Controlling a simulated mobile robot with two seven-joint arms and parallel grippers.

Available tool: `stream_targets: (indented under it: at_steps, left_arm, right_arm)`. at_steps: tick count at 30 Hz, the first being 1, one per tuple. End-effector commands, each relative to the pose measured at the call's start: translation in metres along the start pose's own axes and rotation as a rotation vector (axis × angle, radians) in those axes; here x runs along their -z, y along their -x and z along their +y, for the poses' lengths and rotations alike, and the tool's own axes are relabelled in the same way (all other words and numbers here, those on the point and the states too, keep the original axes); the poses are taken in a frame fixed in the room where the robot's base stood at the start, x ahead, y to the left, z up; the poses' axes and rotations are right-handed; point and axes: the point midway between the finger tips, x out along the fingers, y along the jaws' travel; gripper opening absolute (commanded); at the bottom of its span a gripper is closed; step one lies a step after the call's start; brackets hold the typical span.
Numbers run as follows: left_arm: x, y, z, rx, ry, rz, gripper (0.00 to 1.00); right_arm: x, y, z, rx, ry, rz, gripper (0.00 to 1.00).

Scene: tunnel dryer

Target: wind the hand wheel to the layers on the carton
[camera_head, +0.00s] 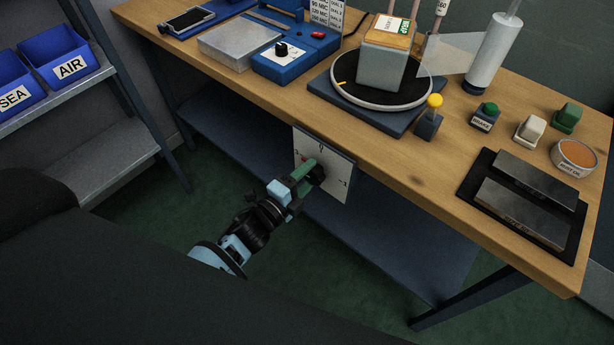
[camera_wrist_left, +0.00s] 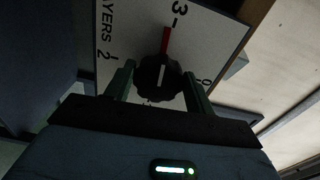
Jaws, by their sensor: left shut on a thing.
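The hand wheel (camera_wrist_left: 160,78) is a dark, ridged knob with a red pointer, on a white plate (camera_head: 338,182) marked with numbers at the bench's front edge. In the left wrist view the plate (camera_wrist_left: 121,25) reads LAYERS, and the red pointer aims close to the 3. My left gripper (camera_head: 308,178) reaches the wheel from the front. Its green fingers show on both sides of the wheel in the left wrist view (camera_wrist_left: 160,85), shut on it. The carton (camera_head: 384,62) stands on the round turntable; its green and white label is too small to read surely. My right gripper is not in view.
On the bench are the turntable (camera_head: 351,98), a blue control box (camera_head: 279,70), a yellow-knobbed lever (camera_head: 432,112), a white roll (camera_head: 494,55) and a black tray (camera_head: 473,183). Blue bins (camera_head: 62,52) stand on a shelf at left. A lower shelf (camera_head: 400,250) runs under the bench.

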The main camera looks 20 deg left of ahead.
Motion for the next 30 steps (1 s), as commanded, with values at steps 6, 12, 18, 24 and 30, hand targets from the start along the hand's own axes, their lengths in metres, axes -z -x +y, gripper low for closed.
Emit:
stream_targets:
  at_steps: [6, 12, 18, 24, 30]
  left_arm:
    - [0.0002, 0.0002, 0.0006, -0.001, -0.053, 0.000, 0.31]
    - [0.0003, 0.0002, 0.0002, -0.001, -0.067, 0.000, 0.31]
    - [0.0003, 0.0002, 0.0002, -0.001, -0.066, 0.000, 0.31]
    - [0.0003, 0.0001, 0.0001, -0.001, -0.066, 0.000, 0.69]
    - [0.0002, 0.0001, -0.0001, -0.001, -0.065, 0.000, 0.76]
  right_arm:
    - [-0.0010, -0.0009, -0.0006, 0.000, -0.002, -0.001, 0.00]
    - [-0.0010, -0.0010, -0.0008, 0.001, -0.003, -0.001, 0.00]
    - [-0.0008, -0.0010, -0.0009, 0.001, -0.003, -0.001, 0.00]
    - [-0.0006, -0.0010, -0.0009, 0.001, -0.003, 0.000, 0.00]
    - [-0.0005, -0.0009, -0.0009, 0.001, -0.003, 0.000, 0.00]
